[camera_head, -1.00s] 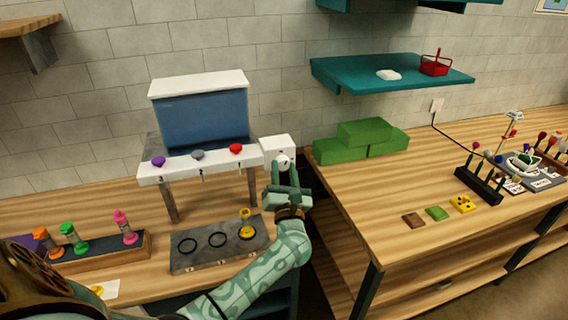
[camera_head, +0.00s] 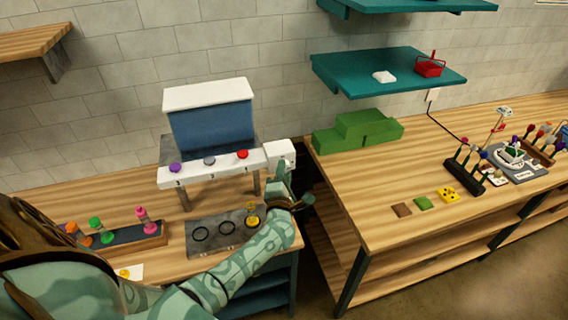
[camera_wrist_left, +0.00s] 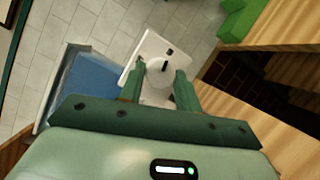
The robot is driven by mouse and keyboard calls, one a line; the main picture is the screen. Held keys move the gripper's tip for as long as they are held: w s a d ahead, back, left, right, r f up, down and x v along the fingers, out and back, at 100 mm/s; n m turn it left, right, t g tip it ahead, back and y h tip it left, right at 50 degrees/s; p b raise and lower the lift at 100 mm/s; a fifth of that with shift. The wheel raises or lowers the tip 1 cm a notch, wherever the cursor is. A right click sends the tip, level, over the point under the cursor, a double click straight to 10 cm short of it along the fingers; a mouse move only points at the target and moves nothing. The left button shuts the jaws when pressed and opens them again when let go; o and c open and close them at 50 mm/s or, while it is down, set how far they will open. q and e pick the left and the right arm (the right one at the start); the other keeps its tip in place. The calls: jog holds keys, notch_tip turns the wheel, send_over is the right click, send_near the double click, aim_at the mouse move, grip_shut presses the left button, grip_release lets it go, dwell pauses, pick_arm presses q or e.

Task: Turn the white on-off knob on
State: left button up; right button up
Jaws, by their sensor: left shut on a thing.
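The white on-off knob (camera_wrist_left: 158,77) is round with a dark mark, on the front of a small white box (camera_head: 281,150). The box is at the right end of the dispenser's white front bar, and it also shows in the left wrist view (camera_wrist_left: 148,50). My left gripper (camera_wrist_left: 160,84) is shut on the knob, with one finger on each side of it. In the head view my left gripper (camera_head: 281,178) is in front of the box and hides most or all of the knob. My right gripper is in neither view.
The dispenser (camera_head: 212,125) has a blue tank and purple, grey and red knobs. Below it a grey tray (camera_head: 215,245) has rings and a yellow-topped vial (camera_head: 252,216). A rack (camera_head: 128,240) of coloured vials is left. A gap separates this bench from the right table (camera_head: 380,175).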

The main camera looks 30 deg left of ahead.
pick_arm(q)
jog(key=shift+m+g+h+p, duration=0.4)
jog(key=shift+m+p, duration=0.6)
jog(key=shift+p, duration=0.25)
jog(key=o, duration=1)
jog(key=p+v, duration=0.1)
jog(key=v, duration=1.5)
jog(key=shift+s+d+p, duration=0.1)
jog(key=shift+d+p, duration=0.1)
jog(key=shift+p, duration=0.15)
